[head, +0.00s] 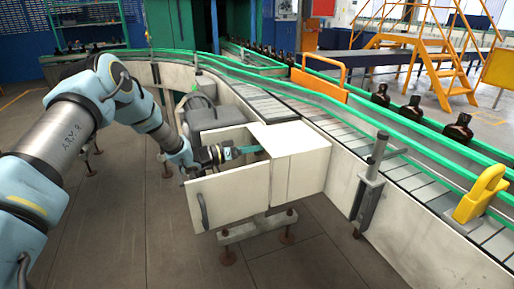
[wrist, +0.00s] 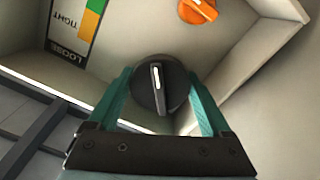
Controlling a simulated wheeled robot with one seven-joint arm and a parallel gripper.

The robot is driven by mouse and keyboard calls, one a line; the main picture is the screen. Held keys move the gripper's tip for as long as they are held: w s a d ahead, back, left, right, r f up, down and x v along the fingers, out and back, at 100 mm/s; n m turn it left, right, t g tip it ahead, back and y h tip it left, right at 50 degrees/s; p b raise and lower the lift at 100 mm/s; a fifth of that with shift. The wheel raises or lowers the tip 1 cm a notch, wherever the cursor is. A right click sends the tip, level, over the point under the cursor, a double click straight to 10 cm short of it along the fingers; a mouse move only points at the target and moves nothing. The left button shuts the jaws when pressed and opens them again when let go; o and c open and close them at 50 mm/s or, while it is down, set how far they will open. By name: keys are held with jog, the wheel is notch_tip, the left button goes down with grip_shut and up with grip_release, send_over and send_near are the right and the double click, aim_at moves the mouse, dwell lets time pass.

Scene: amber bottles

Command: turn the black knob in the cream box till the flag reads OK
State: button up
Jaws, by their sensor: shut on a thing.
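In the wrist view the black knob (wrist: 159,85) sits inside the cream box (wrist: 240,65), its white mark running nearly straight up and down in the picture. My gripper (wrist: 159,92) has its teal fingers on either side of the knob and is shut on it. A strip gauge (wrist: 75,25) on the box wall shows LOOSE, TIGHT and orange and green bands. No flag reading OK can be made out. In the head view my gripper (head: 240,151) reaches into the cream box (head: 299,150); the knob is hidden there.
An orange knob (wrist: 198,10) is in the box near the black one. The box's open door (head: 228,200) with a dark handle stands in front. A conveyor (head: 340,130) with green rails and amber bottles (head: 458,130) runs behind and to the right. The floor in front is clear.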

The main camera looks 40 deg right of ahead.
jog(key=shift+b, duration=0.3)
jog(key=m+b, duration=0.1)
jog(key=b, duration=0.1)
jog(key=m+b, duration=0.1)
jog(key=b, duration=0.1)
jog(key=shift+f+m, duration=0.3)
jog(key=m+b, duration=0.4)
jog(key=b, duration=0.2)
jog(key=shift+m+b, duration=0.3)
jog(key=shift+b, duration=0.1)
jog(key=m+b, duration=0.4)
jog(key=b, duration=0.3)
jog(key=shift+w+m, duration=0.1)
jog(key=shift+m, duration=0.3)
jog(key=shift+r+m+b, duration=0.25)
jog(key=shift+m+b, duration=0.55)
jog(key=shift+b, duration=0.2)
jog(key=o, duration=1.2)
jog(key=shift+r, duration=0.1)
jog(key=shift+c, duration=0.2)
